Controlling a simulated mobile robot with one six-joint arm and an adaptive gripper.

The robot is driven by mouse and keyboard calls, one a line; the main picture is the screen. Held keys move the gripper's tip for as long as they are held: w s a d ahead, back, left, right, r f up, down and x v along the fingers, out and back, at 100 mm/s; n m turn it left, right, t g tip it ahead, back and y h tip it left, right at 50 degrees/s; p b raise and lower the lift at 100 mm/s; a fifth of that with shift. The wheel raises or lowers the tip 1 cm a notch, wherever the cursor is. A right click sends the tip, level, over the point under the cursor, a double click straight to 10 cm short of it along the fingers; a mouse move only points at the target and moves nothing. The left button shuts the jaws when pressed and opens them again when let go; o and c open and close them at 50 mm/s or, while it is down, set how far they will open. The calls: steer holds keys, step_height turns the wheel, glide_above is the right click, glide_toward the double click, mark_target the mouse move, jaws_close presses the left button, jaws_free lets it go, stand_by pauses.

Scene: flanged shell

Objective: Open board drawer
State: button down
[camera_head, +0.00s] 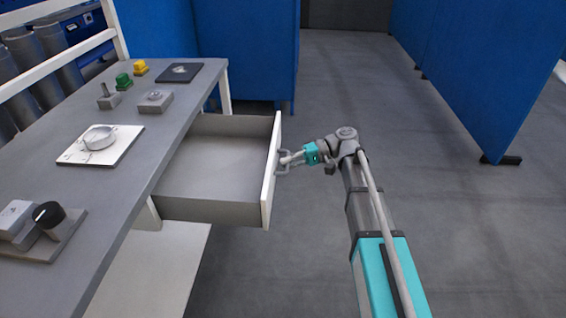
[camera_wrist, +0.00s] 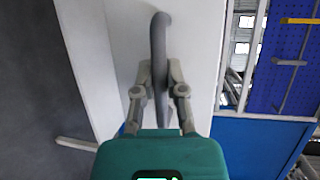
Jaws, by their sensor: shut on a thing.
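The board drawer (camera_head: 215,165) is pulled out from under the grey workbench in the head view. Its inside is grey and looks empty. Its white front panel (camera_head: 270,172) stands well away from the bench. A grey bar handle (camera_wrist: 160,40) is on the white front in the wrist view. My gripper (camera_head: 286,161) is at the outer side of that front, and its two fingers (camera_wrist: 160,78) are closed around the handle from both sides. The gripper hides part of the handle in the head view.
The workbench (camera_head: 110,185) holds a white board with a round part (camera_head: 98,138), a green button (camera_head: 124,81), a yellow button (camera_head: 141,68) and a black knob on a plate (camera_head: 48,215). Blue partitions (camera_head: 245,45) stand behind and at right (camera_head: 480,80). The grey floor (camera_head: 400,130) right of the drawer is clear.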

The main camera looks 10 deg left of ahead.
steer(key=shift+w+a, duration=0.1)
steer(key=c, duration=0.7)
jaws_free()
steer(key=shift+s, duration=0.2)
